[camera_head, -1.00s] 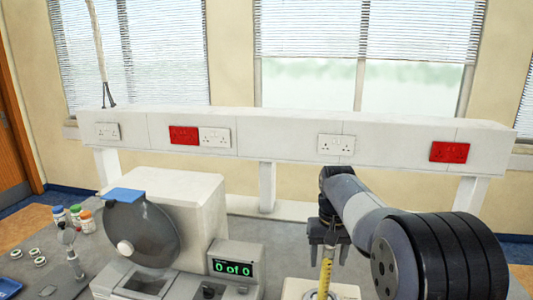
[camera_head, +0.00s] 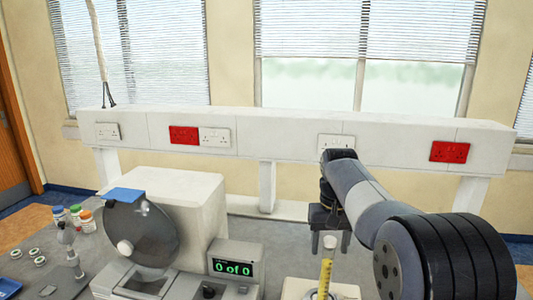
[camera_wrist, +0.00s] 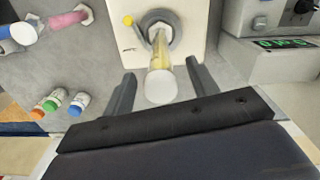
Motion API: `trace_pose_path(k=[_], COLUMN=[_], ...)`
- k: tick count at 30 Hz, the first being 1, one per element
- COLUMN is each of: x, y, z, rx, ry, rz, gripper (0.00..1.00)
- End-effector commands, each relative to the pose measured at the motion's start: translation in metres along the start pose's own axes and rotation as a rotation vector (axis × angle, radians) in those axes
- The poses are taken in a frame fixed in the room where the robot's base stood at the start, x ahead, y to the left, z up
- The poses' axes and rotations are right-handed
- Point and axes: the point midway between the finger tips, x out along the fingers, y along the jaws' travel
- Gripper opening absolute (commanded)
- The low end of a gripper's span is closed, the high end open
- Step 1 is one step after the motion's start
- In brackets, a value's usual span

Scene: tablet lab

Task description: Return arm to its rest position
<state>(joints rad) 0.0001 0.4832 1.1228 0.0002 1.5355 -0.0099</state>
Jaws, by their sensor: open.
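My gripper (camera_head: 331,247) hangs from my arm on the right of the head view, its two fingers pointing down and apart. A tube with yellow contents (camera_head: 325,274) stands upright on a white device at the bottom of the head view. Its pale top shows close to the fingers. In the wrist view my gripper (camera_wrist: 160,70) has its fingers spread, with a clear gap on both sides of the tube (camera_wrist: 159,80). The tube's lower end sits in a round grey holder (camera_wrist: 170,25) on the white device.
Small capped bottles (camera_head: 74,217) stand farther left. A white socket rail (camera_head: 285,135) runs behind my arm. The space above the bench between them looks clear.

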Motion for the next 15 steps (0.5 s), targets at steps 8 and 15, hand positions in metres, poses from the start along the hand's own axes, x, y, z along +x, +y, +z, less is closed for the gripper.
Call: trace_pose_path(k=[8, 15], x=[0.039, 0.004], y=[0.000, 0.000], z=[-0.001, -0.001], rx=[0.000, 0.000], ry=[0.007, 0.001], rz=[0.000, 0.000], gripper=[0.56, 0.56])
